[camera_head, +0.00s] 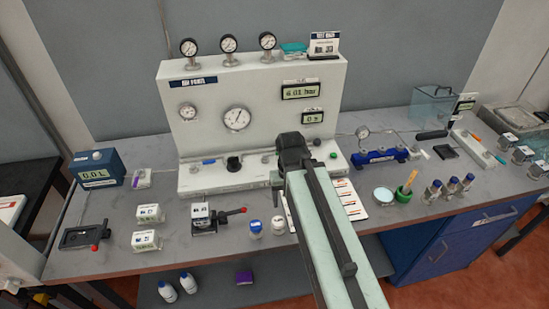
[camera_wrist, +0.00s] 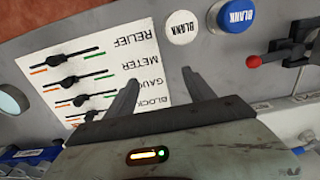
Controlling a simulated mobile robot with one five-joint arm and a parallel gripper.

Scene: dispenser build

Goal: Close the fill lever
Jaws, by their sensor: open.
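No label reading "fill" is legible, so I cannot tell which lever is the fill lever. A red-knobbed lever (camera_head: 231,212) sticks out to the right from a dark valve block on the bench, left of my arm. This red-tipped lever also shows at the upper right of the wrist view (camera_wrist: 262,60). Another red-knobbed device (camera_head: 94,246) lies at the bench's left front. A blue handle (camera_head: 209,161) sits on the white panel's ledge. My gripper (camera_wrist: 160,77) is open and empty above a printed card, apart from the levers. In the head view my arm largely hides it.
The card (camera_wrist: 55,57) has several sliders, labelled RELIEF and METER among others. The gauge panel (camera_head: 215,105) stands behind. Small labelled boxes (camera_head: 146,240) stand left of the lever.

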